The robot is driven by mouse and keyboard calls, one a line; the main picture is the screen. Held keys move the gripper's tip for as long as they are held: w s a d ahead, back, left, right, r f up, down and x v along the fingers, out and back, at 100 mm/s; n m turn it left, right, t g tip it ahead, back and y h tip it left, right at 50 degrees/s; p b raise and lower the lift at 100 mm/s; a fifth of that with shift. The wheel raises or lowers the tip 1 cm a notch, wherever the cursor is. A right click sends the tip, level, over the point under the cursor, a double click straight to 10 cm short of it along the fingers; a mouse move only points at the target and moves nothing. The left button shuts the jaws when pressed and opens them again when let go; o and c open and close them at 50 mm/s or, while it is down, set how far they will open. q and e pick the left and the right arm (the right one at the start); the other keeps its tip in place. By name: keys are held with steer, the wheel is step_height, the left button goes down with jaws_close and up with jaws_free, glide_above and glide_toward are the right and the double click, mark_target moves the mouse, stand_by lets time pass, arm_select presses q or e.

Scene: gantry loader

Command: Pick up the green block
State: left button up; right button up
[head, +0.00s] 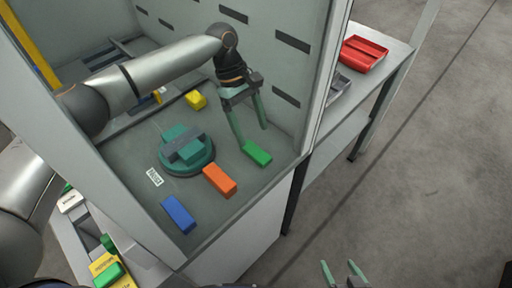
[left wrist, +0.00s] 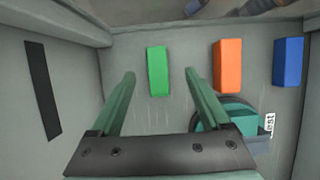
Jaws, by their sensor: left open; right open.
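The green block (head: 257,153) lies flat on the grey floor of the enclosure, near its front right corner. My left gripper (head: 253,138) is open and empty, with its fingers pointing down close to the block. In the left wrist view the green block (left wrist: 158,71) shows beyond the fingertips of the open left gripper (left wrist: 160,76), between their lines and nearer the left finger. I cannot tell the exact height of the fingertips above the floor. My right gripper (head: 344,272) is open and empty at the bottom edge of the head view, over the room floor, outside the enclosure.
The enclosure's slotted wall (head: 287,70) stands close right of my left gripper. A red tray (head: 362,54) sits on a side table.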

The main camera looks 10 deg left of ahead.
arm_select(q)
steer(key=x, duration=0.8)
steer(key=shift+w+d+f, duration=0.2)
steer(key=shift+d+f, duration=0.05)
jaws_close()
stand_by(0.4)
